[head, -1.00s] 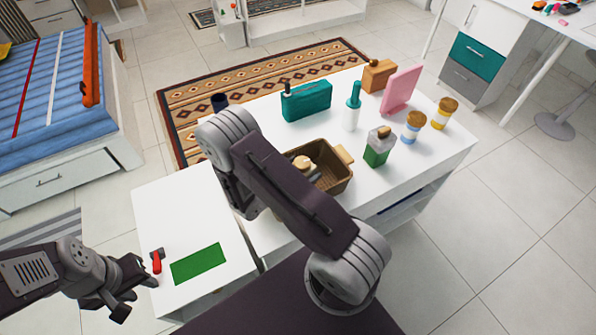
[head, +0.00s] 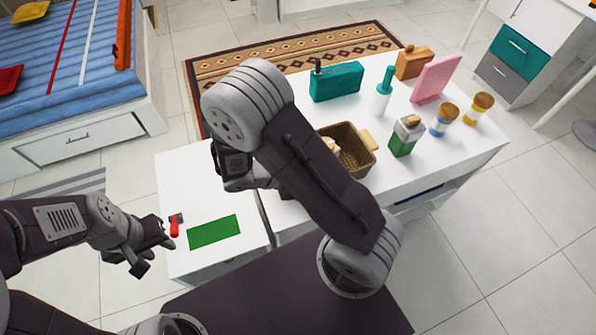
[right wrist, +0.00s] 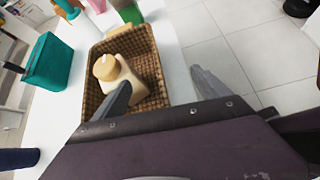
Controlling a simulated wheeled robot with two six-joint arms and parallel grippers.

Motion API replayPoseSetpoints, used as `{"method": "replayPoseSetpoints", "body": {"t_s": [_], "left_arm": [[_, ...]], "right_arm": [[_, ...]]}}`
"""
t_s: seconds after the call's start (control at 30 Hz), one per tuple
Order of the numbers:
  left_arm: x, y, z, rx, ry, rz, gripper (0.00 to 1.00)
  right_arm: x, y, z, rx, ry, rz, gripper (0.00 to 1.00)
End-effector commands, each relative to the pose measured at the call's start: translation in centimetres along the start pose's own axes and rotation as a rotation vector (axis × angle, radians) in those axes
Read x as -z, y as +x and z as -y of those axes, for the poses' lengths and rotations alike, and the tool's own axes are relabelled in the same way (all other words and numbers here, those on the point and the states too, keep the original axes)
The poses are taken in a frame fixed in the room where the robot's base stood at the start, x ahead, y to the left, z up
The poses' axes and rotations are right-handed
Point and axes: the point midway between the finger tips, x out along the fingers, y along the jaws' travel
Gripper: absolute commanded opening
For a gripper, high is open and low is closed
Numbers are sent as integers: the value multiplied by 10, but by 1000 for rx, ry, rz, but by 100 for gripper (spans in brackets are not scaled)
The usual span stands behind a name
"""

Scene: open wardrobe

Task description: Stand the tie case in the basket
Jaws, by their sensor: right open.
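The brown wicker basket (head: 368,157) stands on the white table, partly hidden by my right arm in the head view. In the right wrist view the basket (right wrist: 150,52) holds a cream bottle with a tan cap (right wrist: 108,68). A dark blue object (right wrist: 18,158), possibly the tie case, is cut off at the lower left of that view. My right gripper (right wrist: 162,84) is open and empty, one finger overlapping the basket in view, the other right of it. My left gripper (head: 153,252) is open and empty beside the low white surface.
A red-handled tool (head: 175,226) and a green mat (head: 214,232) lie on the low surface (head: 180,180).

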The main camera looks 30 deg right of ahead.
Motion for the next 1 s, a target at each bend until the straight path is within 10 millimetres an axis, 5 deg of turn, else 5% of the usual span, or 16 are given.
{"method": "replayPoseSetpoints", "body": {"t_s": [0.13, 0.23, 0.37, 1.0], "left_arm": [[0, 0, 0, 0, 0, 0, 36], [0, 0, 0, 0, 0, 0, 36], [0, 0, 0, 0, 0, 0, 36], [0, 0, 0, 0, 0, 0, 36]], "right_arm": [[6, -24, 51, 405, 603, -388, 85], [12, -50, 46, 573, 977, -593, 85], [8, -68, 27, 668, 1272, -736, 85], [7, -72, 22, 688, 1336, -766, 85]]}}
